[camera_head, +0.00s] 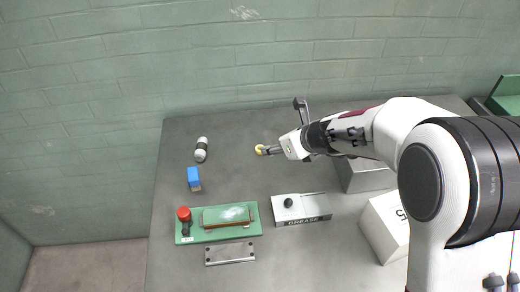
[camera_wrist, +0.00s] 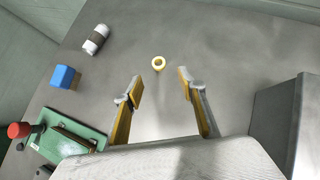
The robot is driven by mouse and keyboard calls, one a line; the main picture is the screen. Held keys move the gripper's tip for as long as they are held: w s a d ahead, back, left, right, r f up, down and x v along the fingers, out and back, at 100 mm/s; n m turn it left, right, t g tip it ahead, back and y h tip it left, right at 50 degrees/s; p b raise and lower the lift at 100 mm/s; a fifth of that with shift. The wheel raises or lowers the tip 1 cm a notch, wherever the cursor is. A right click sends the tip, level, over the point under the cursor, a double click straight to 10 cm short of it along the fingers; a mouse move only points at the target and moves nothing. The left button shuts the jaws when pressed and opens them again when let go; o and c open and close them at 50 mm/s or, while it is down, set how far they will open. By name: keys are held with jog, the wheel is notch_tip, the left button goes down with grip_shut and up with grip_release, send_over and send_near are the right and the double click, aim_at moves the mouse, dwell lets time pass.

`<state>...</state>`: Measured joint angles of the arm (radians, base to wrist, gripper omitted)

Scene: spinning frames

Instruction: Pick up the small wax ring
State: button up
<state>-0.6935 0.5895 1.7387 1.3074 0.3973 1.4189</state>
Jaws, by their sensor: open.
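The small wax ring (camera_wrist: 158,63) is a pale yellow ring lying on the grey table, ahead of my fingertips in the wrist view. My gripper (camera_wrist: 160,84) is open, with its two yellow-padded fingers apart on the left and right. The ring appears between the lines of the fingers, just beyond their tips, with nothing held. In the head view my gripper (camera_head: 268,150) reaches in from the right, and a yellow spot shows at its tip; I cannot tell there whether it is the ring or a finger pad.
A green base with a red knob (camera_head: 184,214), a metal plate (camera_head: 230,254) and a GREASE box (camera_head: 301,209) lie nearer. Grey and white boxes (camera_head: 384,226) are at right. Table around the ring is clear.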

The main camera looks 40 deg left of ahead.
aim_at(258, 149)
jog(key=shift+a+f, duration=0.25)
jog(key=shift+x, duration=1.3)
jog(key=shift+x, duration=2.6)
jog(key=c, duration=0.8)
